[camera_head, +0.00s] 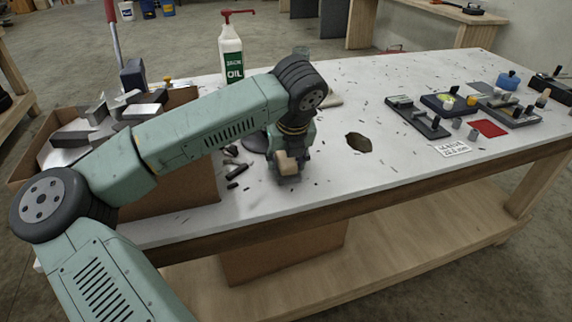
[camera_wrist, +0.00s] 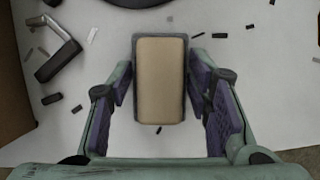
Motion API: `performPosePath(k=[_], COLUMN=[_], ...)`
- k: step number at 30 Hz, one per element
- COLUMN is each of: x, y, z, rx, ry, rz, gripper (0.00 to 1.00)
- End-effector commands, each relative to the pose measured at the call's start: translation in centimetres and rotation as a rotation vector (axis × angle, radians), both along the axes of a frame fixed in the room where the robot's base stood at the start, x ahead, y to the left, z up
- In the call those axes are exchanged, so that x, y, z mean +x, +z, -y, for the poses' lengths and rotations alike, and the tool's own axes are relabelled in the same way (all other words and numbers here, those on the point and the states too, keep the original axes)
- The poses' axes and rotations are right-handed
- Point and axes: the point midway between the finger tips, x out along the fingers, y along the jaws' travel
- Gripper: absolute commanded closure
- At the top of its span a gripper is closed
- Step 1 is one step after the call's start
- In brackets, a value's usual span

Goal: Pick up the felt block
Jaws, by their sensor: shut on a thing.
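The felt block (camera_wrist: 160,80) has a tan top with a dark grey edge around it. In the wrist view it sits upright in the picture between the two fingers of my gripper (camera_wrist: 159,92), whose purple pads flank it. My gripper is shut on the block. In the head view the tan part of the block (camera_head: 286,163) shows at the low end of my gripper (camera_head: 290,168), near the table's front edge. I cannot tell whether its underside touches the table.
The white table (camera_head: 330,190) is strewn with dark scraps. A box of metal pieces (camera_head: 170,98) stands left, an oil bottle (camera_head: 231,55) behind my arm. A dark hole or stain (camera_head: 357,143) lies right of my gripper. Tools and a red square (camera_head: 488,128) lie farther right.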

Motion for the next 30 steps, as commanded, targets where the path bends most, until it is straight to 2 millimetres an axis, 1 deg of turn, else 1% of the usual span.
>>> performPosePath(k=[1,5,14,20,24,26,30], x=[0.0,0.0,0.0,0.1,0.1,-1.4,-4.7], y=[0.0,0.0,0.2,1.6,3.6,3.4,3.6], z=[0.0,0.0,0.0,0.0,0.0,-0.3,-0.8], rx=[0.0,0.0,0.0,0.002,0.002,0.002,0.004], ry=[0.0,0.0,0.0,0.001,0.001,0.001,0.0], rz=[0.0,0.0,0.001,0.003,0.005,0.002,0.003], gripper=[0.76,0.84,0.84,0.84,0.84,0.84,0.84])
